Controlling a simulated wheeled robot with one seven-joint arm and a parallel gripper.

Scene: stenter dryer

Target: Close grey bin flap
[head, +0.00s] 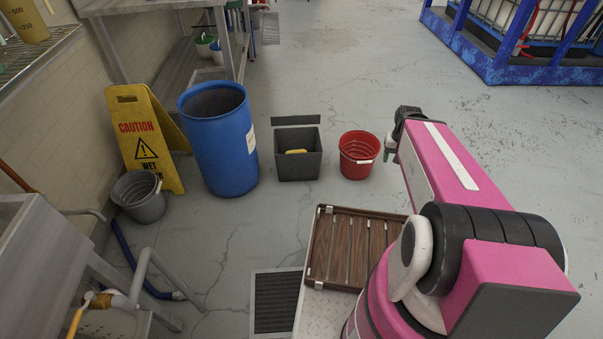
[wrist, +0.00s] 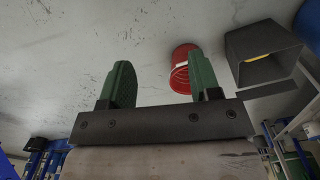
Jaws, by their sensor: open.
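The grey bin (head: 299,168) stands on the floor in the middle of the head view, its top uncovered and a yellow item (head: 296,151) inside. Its flap (head: 296,120) shows as a dark narrow strip along the far side, swung back off the opening. In the wrist view the bin (wrist: 252,45) is at the upper right, with the flap (wrist: 268,88) below it. My gripper (head: 389,146) is up in the air to the right of the bin, beyond the red bucket. Its green fingers (wrist: 158,80) are spread apart with nothing between them, and it is away from the flap.
A red bucket (head: 358,160) stands just right of the bin; it also shows in the wrist view (wrist: 181,65). A blue barrel (head: 222,145), a yellow caution sign (head: 143,130) and a grey bucket (head: 139,199) stand to the left. Floor beyond the bin is clear.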

